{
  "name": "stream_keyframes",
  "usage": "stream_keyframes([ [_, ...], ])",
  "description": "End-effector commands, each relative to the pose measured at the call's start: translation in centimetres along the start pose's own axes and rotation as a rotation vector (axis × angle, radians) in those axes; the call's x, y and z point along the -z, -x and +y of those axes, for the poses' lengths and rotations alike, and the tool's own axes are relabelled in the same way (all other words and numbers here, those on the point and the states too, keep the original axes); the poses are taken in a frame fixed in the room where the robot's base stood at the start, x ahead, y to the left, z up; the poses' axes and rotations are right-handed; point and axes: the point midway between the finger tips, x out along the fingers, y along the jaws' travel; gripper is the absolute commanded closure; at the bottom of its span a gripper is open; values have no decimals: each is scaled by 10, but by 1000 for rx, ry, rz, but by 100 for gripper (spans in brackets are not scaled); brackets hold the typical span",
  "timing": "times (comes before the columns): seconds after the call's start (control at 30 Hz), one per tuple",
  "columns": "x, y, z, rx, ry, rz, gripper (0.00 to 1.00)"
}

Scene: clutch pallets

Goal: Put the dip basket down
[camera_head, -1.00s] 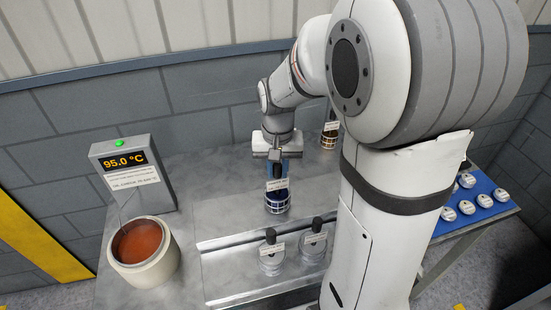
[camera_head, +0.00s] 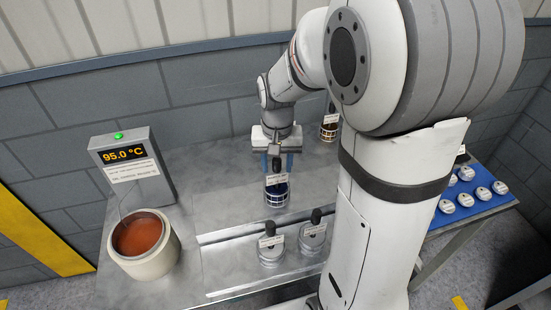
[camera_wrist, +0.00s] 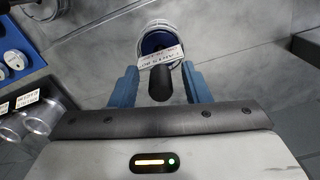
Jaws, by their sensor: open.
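The dip basket (camera_head: 277,194) is a pale wire cage with dark blue contents, a white label and a black handle knob. It stands upright on the grey metal bench in the middle of the head view. My gripper (camera_head: 277,168) is directly above it with its blue fingers spread. In the wrist view, the fingers of my gripper (camera_wrist: 159,86) stand on both sides of the black knob, with a gap at each side. The basket (camera_wrist: 158,38) and its label lie beyond the knob there. The gripper holds nothing.
A pot of reddish-brown liquid (camera_head: 153,267) stands at left by a 95.0 °C display box (camera_head: 124,160). Another basket (camera_head: 329,131) is behind. Round parts sit on a blue tray (camera_head: 444,224) at right.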

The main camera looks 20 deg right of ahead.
Motion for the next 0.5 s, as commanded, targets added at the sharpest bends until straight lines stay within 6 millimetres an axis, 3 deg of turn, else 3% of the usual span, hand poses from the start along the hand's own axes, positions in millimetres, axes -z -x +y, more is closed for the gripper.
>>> stream_keyframes([
  [0.17,1,17,0,1,1,5,57],
  [0.5,1,88,-1,1,1,5,57],
])
